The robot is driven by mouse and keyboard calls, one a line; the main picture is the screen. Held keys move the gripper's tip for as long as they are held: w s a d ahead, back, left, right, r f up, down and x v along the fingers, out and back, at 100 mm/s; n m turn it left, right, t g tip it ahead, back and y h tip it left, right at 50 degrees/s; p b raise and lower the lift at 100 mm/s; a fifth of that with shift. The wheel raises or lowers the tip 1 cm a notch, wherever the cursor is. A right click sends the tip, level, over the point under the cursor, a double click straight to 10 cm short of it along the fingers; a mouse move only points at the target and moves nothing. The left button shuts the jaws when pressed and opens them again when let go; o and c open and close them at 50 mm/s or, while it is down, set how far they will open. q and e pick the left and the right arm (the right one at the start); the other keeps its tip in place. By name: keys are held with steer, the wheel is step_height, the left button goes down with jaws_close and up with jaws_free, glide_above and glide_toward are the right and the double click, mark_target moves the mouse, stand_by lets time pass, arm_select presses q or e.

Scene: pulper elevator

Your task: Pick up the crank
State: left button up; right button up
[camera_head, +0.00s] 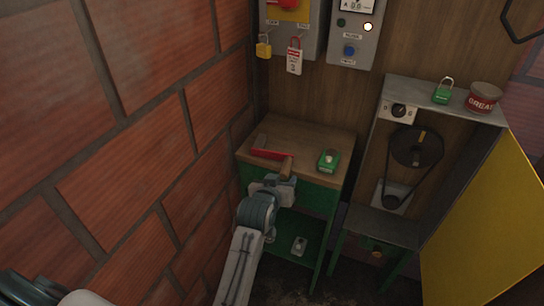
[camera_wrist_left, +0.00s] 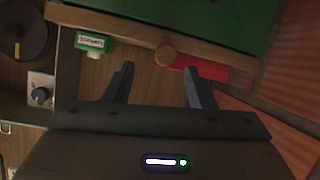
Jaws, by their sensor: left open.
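The crank, seen as a red bar (camera_head: 271,154) with a wooden grip (camera_head: 287,166), lies on the wooden top of the small green stand (camera_head: 315,140). My left gripper (camera_head: 280,180) is just in front of the wooden grip and partly hides it. In the left wrist view my gripper (camera_wrist_left: 159,68) has its two fingers apart with nothing held. The round end of the wooden grip (camera_wrist_left: 166,53) shows beyond the fingertips, between them, and the red part (camera_wrist_left: 207,68) lies behind the right finger. Whether a finger touches it, I cannot tell. My right gripper is not in view.
A brick wall (camera_head: 130,140) is close on the left. At right, an open cabinet with a belt and pulley (camera_head: 416,147) carries a green padlock (camera_head: 442,94) and a red can (camera_head: 484,97); its yellow door (camera_head: 490,215) stands open.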

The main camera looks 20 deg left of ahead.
mark_target(283, 174)
arm_select(q)
steer(key=x, duration=0.1)
steer(key=p+x, duration=0.1)
steer(key=x, duration=0.1)
steer(key=a+x, duration=0.1)
steer(key=x, duration=0.1)
steer(key=shift+w+r+p, duration=0.1)
steer(key=shift+w+p, duration=0.1)
steer(key=shift+p, duration=0.2)
steer(key=shift+w+d, duration=0.1)
steer(key=shift+w, duration=0.1)
steer(key=shift+s, duration=0.1)
steer(key=shift+c, duration=0.4)
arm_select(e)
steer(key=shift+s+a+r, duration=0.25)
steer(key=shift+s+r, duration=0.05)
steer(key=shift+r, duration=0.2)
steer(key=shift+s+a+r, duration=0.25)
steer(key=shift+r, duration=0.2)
arm_select(q)
jaws_close()
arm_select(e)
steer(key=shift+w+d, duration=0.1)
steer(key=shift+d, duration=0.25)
